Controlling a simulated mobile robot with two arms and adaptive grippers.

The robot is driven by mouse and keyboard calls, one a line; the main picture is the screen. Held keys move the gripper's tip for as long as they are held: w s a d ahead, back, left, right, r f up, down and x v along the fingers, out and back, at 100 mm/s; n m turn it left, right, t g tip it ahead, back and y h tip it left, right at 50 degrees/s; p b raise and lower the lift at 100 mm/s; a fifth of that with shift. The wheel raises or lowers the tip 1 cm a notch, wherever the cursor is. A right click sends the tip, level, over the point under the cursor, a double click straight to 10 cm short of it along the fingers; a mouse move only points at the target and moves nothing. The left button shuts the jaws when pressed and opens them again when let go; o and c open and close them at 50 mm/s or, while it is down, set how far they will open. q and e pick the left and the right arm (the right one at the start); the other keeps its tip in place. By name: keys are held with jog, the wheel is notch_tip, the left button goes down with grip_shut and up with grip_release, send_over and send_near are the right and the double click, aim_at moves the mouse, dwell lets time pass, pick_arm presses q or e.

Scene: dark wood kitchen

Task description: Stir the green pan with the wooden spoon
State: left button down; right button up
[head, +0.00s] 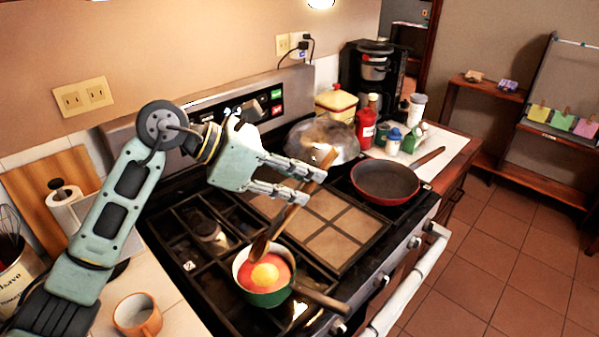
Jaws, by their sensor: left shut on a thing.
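The green pan (266,299) sits on the front left part of the stove, its handle pointing to the lower right. It holds reddish contents with a yellow-orange round patch. The wooden spoon (287,219) slants down from my left gripper (308,184), and its head reaches into the pan at the back left of the contents. My left gripper is shut on the upper part of the spoon, above and behind the pan. How deep the spoon head sits is hidden. My right gripper is out of view.
A red pan (386,183) stands on the right burner, with a shiny metal lid or pan (322,143) behind it. An orange cup (138,315) is on the left counter. Bottles and a red jar (366,128) crowd the right counter. The oven handle (408,279) juts out in front.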

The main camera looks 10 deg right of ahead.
aim_at(288, 202)
pick_arm(q)
jog(key=shift+f, duration=0.6)
notch_tip(288, 202, down, 5)
jog(key=b, duration=0.5)
jog(key=shift+f, duration=0.2)
